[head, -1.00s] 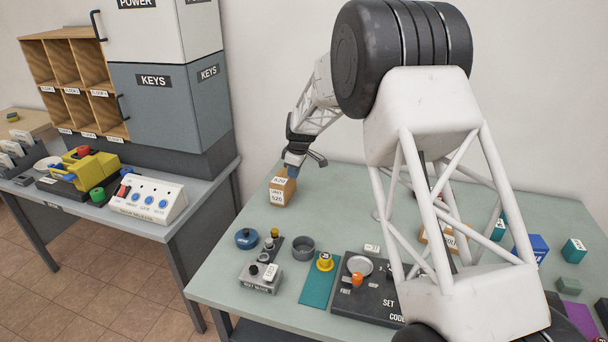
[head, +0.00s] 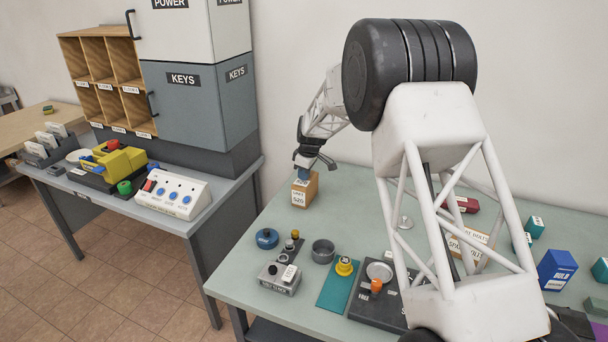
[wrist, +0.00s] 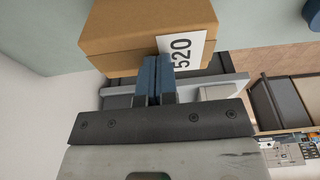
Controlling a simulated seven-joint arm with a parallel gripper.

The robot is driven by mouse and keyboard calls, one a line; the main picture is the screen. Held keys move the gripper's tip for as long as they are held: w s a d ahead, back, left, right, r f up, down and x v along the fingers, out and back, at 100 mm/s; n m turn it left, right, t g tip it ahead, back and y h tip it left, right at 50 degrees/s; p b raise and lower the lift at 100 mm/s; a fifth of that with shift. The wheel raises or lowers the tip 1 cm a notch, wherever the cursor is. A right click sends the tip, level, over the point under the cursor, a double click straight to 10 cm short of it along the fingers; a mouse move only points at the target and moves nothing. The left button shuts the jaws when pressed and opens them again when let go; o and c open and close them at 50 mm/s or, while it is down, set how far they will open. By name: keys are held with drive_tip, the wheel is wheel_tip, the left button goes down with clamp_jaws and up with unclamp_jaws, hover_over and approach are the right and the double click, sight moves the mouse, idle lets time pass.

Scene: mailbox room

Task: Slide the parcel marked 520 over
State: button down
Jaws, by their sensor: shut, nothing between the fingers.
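The parcel marked 520 (head: 311,188) is a small brown box with white labels, upright near the far left edge of the green-grey table (head: 248,293). In the wrist view the parcel (wrist: 130,27) fills the top, and its 520 label (wrist: 182,48) faces my fingers.
A blue round pot (head: 267,238), a grey bowl (head: 323,251) and a yellow knob on a teal mat (head: 339,290) stand nearer on the table. A side bench with a white button box (head: 173,194) is to the left. Table around the parcel is clear.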

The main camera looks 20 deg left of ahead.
drive_tip(key=d+f, duration=0.2)
drive_tip(key=d, duration=1.9)
drive_tip(key=shift+s, duration=0.3)
drive_tip(key=shift+w+a+r, duration=0.1)
drive_tip(key=shift+a+r, duration=0.05)
drive_tip(key=shift+r, duration=0.8)
drive_tip(key=shift+r, duration=0.3)
drive_tip(key=d, duration=1.2)
drive_tip(key=shift+r, duration=0.2)
